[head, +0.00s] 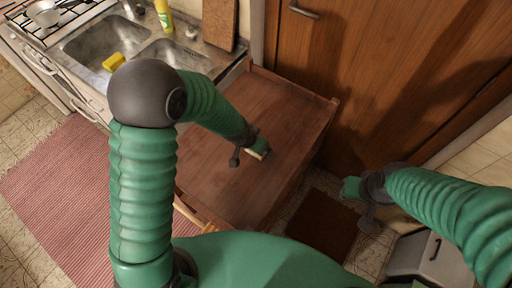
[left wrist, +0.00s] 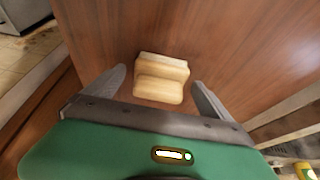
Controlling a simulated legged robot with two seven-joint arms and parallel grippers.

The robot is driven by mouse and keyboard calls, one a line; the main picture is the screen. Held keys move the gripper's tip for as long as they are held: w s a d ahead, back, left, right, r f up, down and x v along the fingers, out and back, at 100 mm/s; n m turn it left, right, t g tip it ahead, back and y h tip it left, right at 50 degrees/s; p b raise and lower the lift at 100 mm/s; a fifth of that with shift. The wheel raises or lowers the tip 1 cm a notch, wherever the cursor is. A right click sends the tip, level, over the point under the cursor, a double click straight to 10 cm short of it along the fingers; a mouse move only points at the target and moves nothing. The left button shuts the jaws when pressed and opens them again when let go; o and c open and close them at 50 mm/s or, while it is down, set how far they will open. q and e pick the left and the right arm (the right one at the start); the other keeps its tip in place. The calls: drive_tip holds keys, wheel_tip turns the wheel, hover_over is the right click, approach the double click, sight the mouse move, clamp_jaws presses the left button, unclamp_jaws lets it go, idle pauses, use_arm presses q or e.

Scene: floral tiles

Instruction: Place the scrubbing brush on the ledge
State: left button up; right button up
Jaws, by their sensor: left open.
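The scrubbing brush (left wrist: 162,78) is a pale wooden block with a stepped shape, lying on a brown wooden table top (left wrist: 225,45) in the left wrist view. In the head view the brush (head: 260,149) is partly hidden by my left gripper (head: 247,155). My left gripper is open, with one finger on each side of the brush and gaps between them. My right gripper (head: 365,197) hangs to the right of the table, apart from the brush; its fingers are too unclear to read. I cannot tell which surface is the ledge.
The wooden table (head: 285,100) has raised edges and is otherwise bare. A sink counter with a yellow sponge (head: 114,62) and yellow bottle (head: 163,15) stands at the upper left. A brown wooden door (head: 375,70) stands behind. A striped rug (head: 70,175) lies left.

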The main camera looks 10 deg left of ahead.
use_arm(q)
drive_tip(key=shift+w+d+f, duration=0.15)
drive_tip(key=shift+w+f, duration=0.1)
drive_tip(key=shift+f, duration=0.25)
drive_tip(key=shift+s+r, duration=0.1)
drive_tip(key=c, duration=1.5)
